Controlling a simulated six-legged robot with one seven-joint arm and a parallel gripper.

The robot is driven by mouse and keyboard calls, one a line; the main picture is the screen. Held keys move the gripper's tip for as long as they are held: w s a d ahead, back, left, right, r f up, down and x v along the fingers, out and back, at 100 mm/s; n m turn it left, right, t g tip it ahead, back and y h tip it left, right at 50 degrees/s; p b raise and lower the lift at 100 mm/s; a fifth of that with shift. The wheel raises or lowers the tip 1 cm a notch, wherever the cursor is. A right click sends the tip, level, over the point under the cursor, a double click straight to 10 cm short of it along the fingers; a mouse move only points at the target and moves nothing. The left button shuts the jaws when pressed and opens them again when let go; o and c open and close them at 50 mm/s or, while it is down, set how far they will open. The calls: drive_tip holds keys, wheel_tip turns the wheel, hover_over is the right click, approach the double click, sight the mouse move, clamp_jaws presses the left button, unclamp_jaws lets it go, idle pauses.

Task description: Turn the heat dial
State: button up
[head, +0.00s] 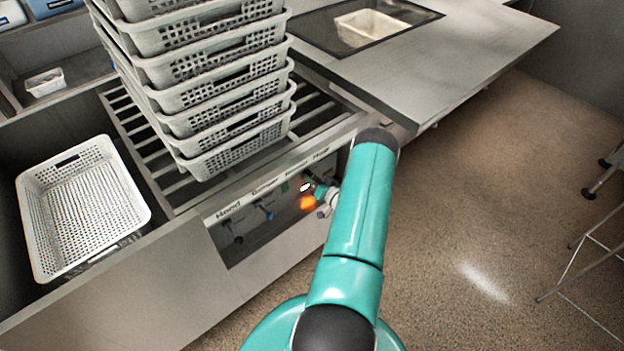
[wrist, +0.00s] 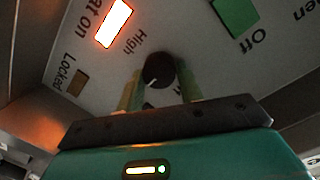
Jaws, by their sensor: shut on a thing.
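The heat dial is a dark round knob (wrist: 158,66) in the centre of the wrist view, on a pale labelled panel. A pale mark shows at its lower left. In the head view my gripper (head: 325,197) is at the right end of the control panel (head: 245,235). The dial itself cannot be made out there.
A lit orange-white lamp (wrist: 114,22) and a green block (wrist: 236,15) are on the panel near the dial. A tall stack of perforated baskets (head: 215,95) stands on the slatted rack above. Another basket (head: 80,205) is at left. Open floor lies right.

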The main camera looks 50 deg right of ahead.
idle(0.3)
drive_tip(key=o, duration=1)
drive_tip(key=v, duration=1.4)
